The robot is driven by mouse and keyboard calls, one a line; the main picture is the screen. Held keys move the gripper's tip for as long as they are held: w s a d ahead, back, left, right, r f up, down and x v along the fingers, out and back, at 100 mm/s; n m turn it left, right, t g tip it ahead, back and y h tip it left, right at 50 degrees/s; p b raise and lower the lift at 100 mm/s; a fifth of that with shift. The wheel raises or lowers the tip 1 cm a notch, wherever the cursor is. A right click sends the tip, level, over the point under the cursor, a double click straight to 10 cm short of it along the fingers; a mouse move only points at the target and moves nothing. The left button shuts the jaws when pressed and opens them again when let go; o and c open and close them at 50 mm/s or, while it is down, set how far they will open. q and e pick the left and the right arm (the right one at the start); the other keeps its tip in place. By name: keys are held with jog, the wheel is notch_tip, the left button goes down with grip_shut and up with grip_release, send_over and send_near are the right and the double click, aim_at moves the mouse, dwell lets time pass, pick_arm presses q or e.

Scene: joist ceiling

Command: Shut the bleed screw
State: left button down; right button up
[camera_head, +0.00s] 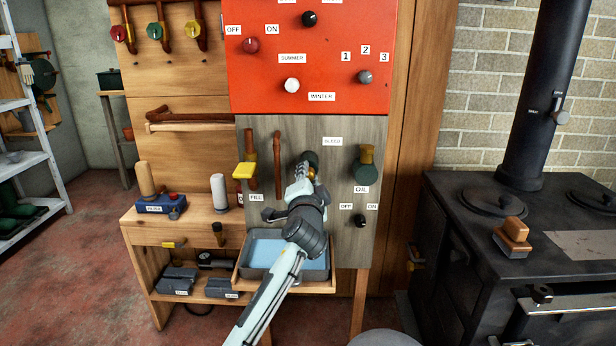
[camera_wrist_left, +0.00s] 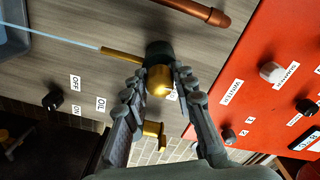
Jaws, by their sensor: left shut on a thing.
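The bleed screw (camera_wrist_left: 159,84) is a rounded brass knob on a dark green body (camera_wrist_left: 158,52) on the grey wood panel. My left gripper (camera_wrist_left: 163,74) is shut on the knob, one finger on each side. In the head view my left gripper (camera_head: 305,172) reaches up to the dark body (camera_head: 310,157), below the BLEED label (camera_head: 332,141), and hides the screw. A brass spout (camera_wrist_left: 120,54) sticks out beside the knob. A thin pale blue stream (camera_wrist_left: 50,37) runs from it toward the blue tray (camera_wrist_left: 12,42). My right gripper is not in view.
The tray (camera_head: 247,268) sits low under the panel, below my left arm. A green and brass fitting (camera_head: 365,170) and the OIL knob (camera_head: 361,221) are to the right. A copper pipe (camera_head: 278,165) is to the left. The black stove (camera_head: 460,230) stands far right.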

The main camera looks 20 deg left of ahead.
pick_arm(q)
jog(key=shift+r+m, duration=0.15)
jog(key=shift+m, duration=0.35)
jog(key=c, duration=1.2)
grip_release()
jog(key=v, duration=1.2)
